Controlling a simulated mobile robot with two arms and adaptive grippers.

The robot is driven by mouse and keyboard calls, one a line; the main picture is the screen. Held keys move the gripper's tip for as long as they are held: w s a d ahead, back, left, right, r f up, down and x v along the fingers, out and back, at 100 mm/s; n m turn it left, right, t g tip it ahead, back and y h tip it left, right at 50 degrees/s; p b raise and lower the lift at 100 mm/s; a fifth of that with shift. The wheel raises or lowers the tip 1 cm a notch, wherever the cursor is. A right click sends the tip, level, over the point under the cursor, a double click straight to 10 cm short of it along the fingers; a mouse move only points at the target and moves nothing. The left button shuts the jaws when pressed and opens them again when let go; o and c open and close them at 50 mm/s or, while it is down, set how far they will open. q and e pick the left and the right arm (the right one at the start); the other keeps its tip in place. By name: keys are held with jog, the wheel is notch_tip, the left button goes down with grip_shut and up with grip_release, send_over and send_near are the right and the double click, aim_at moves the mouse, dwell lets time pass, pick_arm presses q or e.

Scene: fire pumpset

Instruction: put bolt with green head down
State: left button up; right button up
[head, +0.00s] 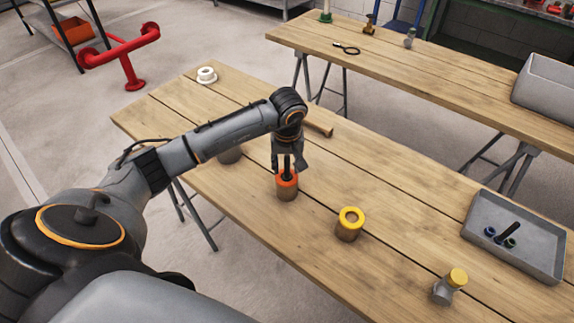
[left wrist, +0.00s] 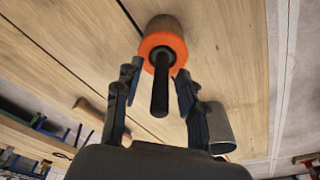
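My left gripper (head: 287,165) is open above the orange-rimmed cup (head: 287,191) on the near wooden table. In the left wrist view, the gripper's fingers (left wrist: 160,98) stand apart on either side of a black bolt shaft (left wrist: 160,88), with gaps on both sides. The shaft stands up out of the orange-rimmed cup (left wrist: 161,38). A grey tray (head: 545,255) at the right holds small bolt-like pieces with blue and greenish ends (head: 510,242). My right gripper is not in view.
A yellow-rimmed cup (head: 350,222) and a yellow-capped grey fitting (head: 449,287) stand toward the front right. A wooden handle (head: 318,128) lies behind the gripper. A grey cylinder (left wrist: 216,127) stands beside it. A white ring-shaped piece (head: 206,75) sits at the far left corner.

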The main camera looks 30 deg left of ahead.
pick_arm(q)
jog(key=shift+f, duration=0.5)
grip_shut()
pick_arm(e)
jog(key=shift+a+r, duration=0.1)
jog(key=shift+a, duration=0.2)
pick_arm(q)
jog(key=shift+w, duration=0.1)
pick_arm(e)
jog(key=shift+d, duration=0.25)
